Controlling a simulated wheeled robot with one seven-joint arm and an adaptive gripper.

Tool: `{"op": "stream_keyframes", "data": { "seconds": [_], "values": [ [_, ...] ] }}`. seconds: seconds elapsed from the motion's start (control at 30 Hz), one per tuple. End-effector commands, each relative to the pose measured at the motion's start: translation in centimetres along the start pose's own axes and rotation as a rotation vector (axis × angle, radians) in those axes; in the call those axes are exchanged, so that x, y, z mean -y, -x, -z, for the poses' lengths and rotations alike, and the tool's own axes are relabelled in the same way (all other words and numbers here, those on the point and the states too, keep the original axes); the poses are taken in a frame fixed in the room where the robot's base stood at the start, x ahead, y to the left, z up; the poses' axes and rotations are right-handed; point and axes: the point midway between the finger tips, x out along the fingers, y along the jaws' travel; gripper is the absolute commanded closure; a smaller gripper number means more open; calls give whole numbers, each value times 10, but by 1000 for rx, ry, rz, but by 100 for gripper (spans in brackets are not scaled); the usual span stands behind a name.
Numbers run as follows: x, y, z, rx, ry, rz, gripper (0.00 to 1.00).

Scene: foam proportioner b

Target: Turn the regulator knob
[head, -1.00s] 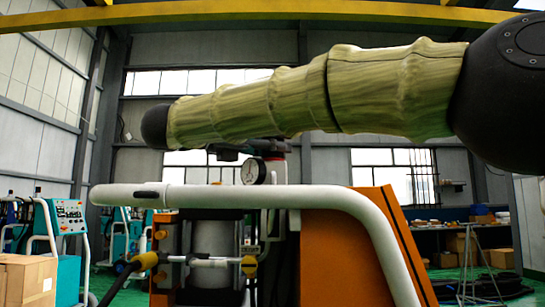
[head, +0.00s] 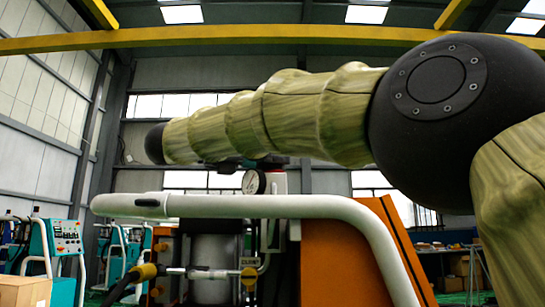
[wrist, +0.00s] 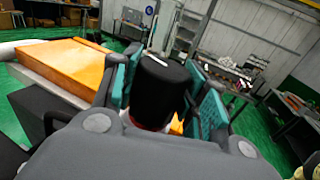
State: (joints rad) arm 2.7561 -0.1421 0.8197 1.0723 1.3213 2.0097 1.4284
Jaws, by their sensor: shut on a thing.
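The regulator knob (wrist: 160,88) is a black cylinder with a white mark on its top and a red part below it, seen close up in the wrist view. My gripper (wrist: 166,84) has its two teal-padded fingers on either side of the knob and is shut on it. In the head view my arm hides the knob. A round white pressure gauge (head: 253,182) shows just below my arm there, beside a grey and red part.
A white tubular rail (head: 245,206) crosses in front of the machine with an orange panel (head: 343,262). A cardboard box (head: 22,290) and a teal cabinet (head: 62,245) stand at the left. A yellow beam (head: 250,38) runs overhead. Workbenches stand farther back.

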Motion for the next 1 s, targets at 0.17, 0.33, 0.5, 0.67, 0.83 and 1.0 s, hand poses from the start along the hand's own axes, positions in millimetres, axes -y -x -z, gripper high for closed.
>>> {"op": "stream_keyframes", "data": {
  "seconds": [0.17,0.33,0.5,0.67,0.83,1.0],
  "values": [
    [0,0,1,-1,1,0,42],
    [0,0,0,-1,1,0,35],
    [0,0,0,0,1,-1,35],
    [0,8,0,0,1,-1,35],
    [0,29,0,2,-1,-1,35],
    [0,52,0,1,0,-1,35]
  ]
}}
